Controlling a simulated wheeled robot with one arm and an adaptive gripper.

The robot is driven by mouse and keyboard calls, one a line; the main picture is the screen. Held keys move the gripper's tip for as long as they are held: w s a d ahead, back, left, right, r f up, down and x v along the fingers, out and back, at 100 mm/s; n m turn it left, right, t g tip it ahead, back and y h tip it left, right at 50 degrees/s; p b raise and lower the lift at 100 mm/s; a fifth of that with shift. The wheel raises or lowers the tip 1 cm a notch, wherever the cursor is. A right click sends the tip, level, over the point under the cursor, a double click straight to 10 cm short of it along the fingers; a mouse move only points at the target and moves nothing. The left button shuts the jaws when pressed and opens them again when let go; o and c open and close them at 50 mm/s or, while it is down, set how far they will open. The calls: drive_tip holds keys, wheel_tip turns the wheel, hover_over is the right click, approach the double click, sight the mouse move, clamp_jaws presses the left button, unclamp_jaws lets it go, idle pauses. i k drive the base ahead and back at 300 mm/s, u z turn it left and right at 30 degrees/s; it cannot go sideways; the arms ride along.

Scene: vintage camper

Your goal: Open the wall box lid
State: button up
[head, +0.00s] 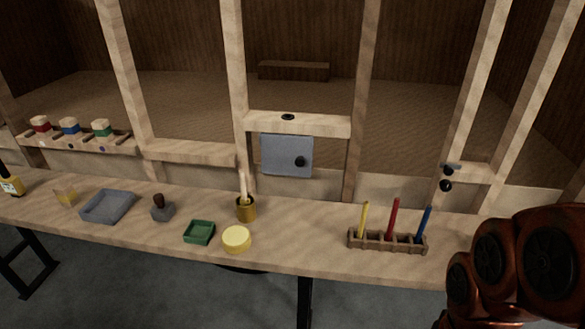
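The wall box lid (287,156) is a grey, roughly square panel with a round black knob (300,161) right of its middle. It hangs flat and looks closed, below a wooden cross rail (297,123) between two upright studs. A small black fitting (288,117) sits on the rail above it. My arm shows as reddish-brown links at the lower right corner, well right of and nearer than the lid. My gripper is not in view.
The wooden bench (300,235) below the lid holds a brass cup (245,207) with a candle-like stick, a yellow round lid (236,238), a green tray (199,232), a grey tray (108,207), a stamp (162,209) and a pen rack (387,241). Bench directly below the lid is clear.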

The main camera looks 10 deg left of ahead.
sight(282, 155)
drive_tip(key=u, duration=1.1)
drive_tip(key=i, duration=0.4)
drive_tip(key=u, duration=1.15)
